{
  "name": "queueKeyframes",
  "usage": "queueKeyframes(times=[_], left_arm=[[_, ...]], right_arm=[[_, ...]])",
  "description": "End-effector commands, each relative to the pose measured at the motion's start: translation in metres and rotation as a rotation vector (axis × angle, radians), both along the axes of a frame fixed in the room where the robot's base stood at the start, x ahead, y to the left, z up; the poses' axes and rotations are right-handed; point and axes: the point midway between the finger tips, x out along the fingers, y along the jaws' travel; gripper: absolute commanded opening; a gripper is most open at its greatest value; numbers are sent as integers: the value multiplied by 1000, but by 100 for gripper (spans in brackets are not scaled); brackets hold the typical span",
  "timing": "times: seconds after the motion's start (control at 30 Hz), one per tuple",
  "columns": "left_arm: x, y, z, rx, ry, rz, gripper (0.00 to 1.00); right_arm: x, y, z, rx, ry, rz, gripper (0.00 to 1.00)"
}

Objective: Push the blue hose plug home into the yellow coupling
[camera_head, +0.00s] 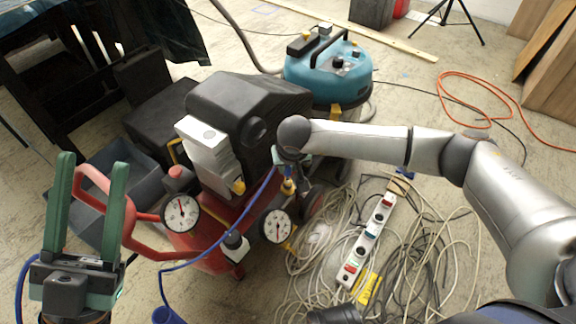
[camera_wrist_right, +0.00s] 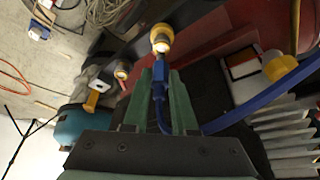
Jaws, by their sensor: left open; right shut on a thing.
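My right gripper (camera_wrist_right: 162,88) is shut on the blue hose plug (camera_wrist_right: 159,72), which sits between its green fingers in the right wrist view. The plug points at the yellow coupling (camera_wrist_right: 161,34) on the red compressor. Its tip meets the coupling's pale ring in the picture; I cannot tell whether it is inside. In the head view my right wrist mostly hides this gripper, and a yellow fitting (camera_head: 288,187) shows just below it. The blue hose (camera_head: 262,187) hangs down from there. My left gripper (camera_head: 91,163) is open and empty at the lower left.
The red compressor (camera_head: 205,252) carries pressure gauges (camera_head: 182,213) and a black motor cover (camera_head: 245,110). Its red handle (camera_head: 128,225) passes close to my left gripper. A power strip (camera_head: 366,243) lies among tangled cables. A teal vacuum (camera_head: 328,72) stands behind.

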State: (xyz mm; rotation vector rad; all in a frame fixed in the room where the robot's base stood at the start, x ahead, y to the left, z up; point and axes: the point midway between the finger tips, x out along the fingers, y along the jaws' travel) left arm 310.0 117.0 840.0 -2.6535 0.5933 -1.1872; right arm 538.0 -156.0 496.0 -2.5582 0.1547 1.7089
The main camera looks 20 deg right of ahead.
Motion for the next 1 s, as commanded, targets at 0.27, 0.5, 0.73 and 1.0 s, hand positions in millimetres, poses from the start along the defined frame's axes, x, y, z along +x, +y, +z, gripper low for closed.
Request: queueKeyframes(times=[0.27, 0.5, 0.73, 1.0], left_arm=[[0, 0, -2, 3, 0, -1, 50], [0, 0, -2, 3, 0, -1, 50], [0, 0, -7, -1, 0, 1, 50], [1, 1, -12, -7, 1, 4, 50]], right_arm=[[1, 0, 0, 0, -2, 0, 0], [0, 0, 0, 0, -1, 0, 0], [0, 0, -6, 0, 0, 0, 0], [0, 0, -12, 0, -1, 0, 0]])
